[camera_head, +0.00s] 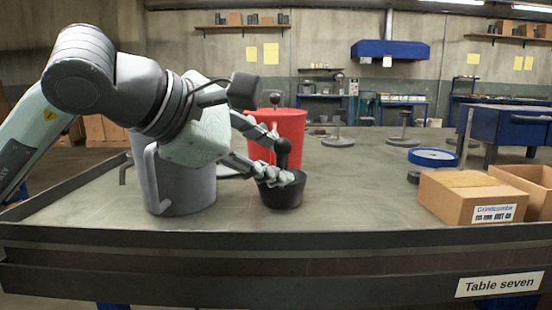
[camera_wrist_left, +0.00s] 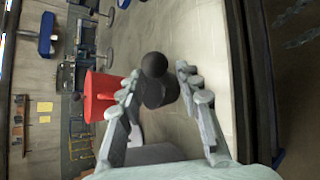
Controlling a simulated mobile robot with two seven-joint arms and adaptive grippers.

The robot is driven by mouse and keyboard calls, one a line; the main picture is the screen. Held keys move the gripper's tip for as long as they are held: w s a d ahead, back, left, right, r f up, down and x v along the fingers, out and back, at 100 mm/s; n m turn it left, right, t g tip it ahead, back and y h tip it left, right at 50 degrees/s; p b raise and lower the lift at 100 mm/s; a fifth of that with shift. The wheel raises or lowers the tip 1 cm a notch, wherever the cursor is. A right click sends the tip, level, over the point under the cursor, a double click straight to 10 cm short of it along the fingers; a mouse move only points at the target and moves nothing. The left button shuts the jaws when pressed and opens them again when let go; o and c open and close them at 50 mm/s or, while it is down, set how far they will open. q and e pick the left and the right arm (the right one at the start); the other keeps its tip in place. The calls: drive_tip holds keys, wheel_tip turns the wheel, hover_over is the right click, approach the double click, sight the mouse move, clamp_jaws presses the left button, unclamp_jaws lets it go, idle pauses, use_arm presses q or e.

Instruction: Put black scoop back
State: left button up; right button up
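My left gripper (camera_head: 286,157) is open, with one finger on the far side of the handle and one on the near side. In the left wrist view a gap shows between the knob and each finger. The near finger hides part of the scoop's rim. My right gripper is not in view.
A grey pitcher (camera_head: 178,185) stands left of the scoop, under my left arm. A red container (camera_head: 291,126) stands just behind the scoop. Cardboard boxes (camera_head: 455,200) and a blue ring (camera_head: 433,157) are at the right. Table between scoop and boxes is clear; a raised rim (camera_head: 260,234) runs along the front.

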use_arm(q)
drive_tip(key=v, duration=1.1)
